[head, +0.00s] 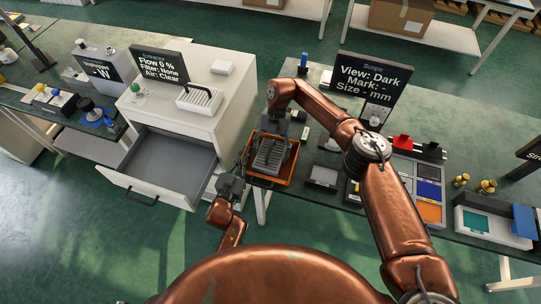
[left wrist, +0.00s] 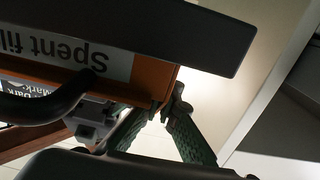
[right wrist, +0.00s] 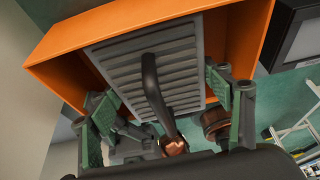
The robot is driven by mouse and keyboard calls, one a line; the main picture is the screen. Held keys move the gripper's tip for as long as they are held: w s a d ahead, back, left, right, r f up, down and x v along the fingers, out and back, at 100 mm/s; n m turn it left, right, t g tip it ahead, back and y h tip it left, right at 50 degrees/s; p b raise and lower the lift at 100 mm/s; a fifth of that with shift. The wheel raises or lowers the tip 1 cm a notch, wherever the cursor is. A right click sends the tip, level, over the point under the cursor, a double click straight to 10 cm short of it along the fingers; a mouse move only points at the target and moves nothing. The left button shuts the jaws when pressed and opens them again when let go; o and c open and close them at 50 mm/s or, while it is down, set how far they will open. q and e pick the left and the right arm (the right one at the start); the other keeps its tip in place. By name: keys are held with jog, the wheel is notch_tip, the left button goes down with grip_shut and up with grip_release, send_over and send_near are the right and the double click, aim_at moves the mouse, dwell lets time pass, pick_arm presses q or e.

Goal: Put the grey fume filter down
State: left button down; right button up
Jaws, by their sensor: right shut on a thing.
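The grey fume filter (head: 268,157) is a ribbed block with a dark bar handle, inside the orange spent-filter bin (head: 284,181) on the bench. In the right wrist view the filter (right wrist: 182,82) lies within the orange bin walls (right wrist: 110,35). My right gripper (right wrist: 170,110) has one finger at each side of the filter and is shut on it. Whether the filter rests on the bin floor is hidden.
The white extractor cabinet (head: 228,118) stands left of the bin, its drawer (head: 175,160) open and empty. A white slotted filter (head: 200,98) sits on top. The scope display (head: 372,78) stands behind my right arm. A dark-framed pad (head: 323,177) and coloured trays (head: 428,190) lie right of the bin.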

jog(key=shift+f, duration=0.5)
jog(key=shift+f, duration=0.1)
jog(key=o, duration=1.1)
jog(key=v, duration=1.2)
pick_arm(q)
jog(key=c, duration=2.6)
grip_release()
jog(key=shift+c, duration=0.2)
jog(key=o, duration=0.6)
jog(key=shift+c, duration=0.2)
